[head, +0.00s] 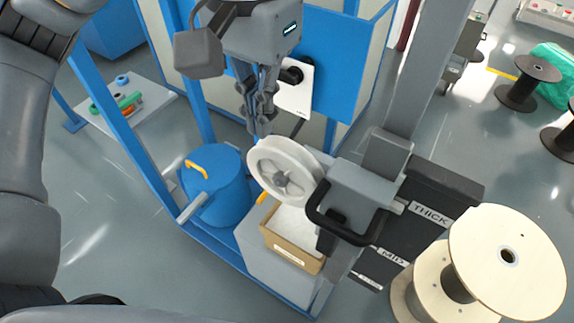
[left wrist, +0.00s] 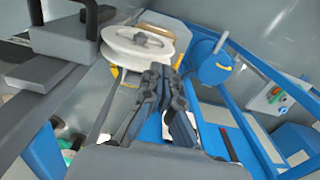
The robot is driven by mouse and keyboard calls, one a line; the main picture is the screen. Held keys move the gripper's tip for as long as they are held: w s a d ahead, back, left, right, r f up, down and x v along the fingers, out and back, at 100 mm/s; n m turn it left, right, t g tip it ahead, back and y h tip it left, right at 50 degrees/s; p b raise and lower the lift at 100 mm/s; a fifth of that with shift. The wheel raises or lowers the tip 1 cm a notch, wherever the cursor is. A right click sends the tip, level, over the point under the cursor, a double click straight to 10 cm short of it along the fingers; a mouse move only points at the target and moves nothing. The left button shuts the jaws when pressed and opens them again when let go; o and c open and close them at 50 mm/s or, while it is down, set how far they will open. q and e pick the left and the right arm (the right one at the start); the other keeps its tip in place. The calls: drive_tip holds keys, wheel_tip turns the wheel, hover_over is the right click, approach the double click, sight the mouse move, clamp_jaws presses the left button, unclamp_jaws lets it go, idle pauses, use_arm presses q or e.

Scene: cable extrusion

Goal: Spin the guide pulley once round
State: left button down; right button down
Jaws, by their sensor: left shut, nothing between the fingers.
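The guide pulley (head: 268,178) is a white grooved wheel with a grey hub, mounted beside a grey bracket in the middle of the head view. In the left wrist view the pulley (left wrist: 125,55) is just beyond the fingertips. My left gripper (head: 258,132) points down at the pulley's upper rim, fingers shut and empty. It also shows in the left wrist view (left wrist: 163,72). The tips are at or very near the rim; I cannot tell whether they touch. My right gripper is not in view.
The grey bracket (head: 362,188) with a black handle (head: 345,236) stands right of the pulley. A cardboard box (head: 290,250) sits below it, and a blue drum (head: 222,195) stands left. Blue frame posts surround the space. A large wooden spool (head: 490,290) is at lower right.

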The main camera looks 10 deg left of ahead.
use_arm(q)
drive_tip(key=shift+f, duration=0.25)
drive_tip(key=shift+f+b, duration=0.5)
drive_tip(key=shift+b, duration=0.2)
drive_tip(key=w+a+f+b, duration=0.2)
drive_tip(key=a+f+b, duration=0.2)
drive_tip(key=f, duration=0.3)
drive_tip(key=shift+a+b, duration=0.35)
drive_tip(key=shift+a, duration=0.15)
drive_tip(key=shift+s+r, duration=0.1)
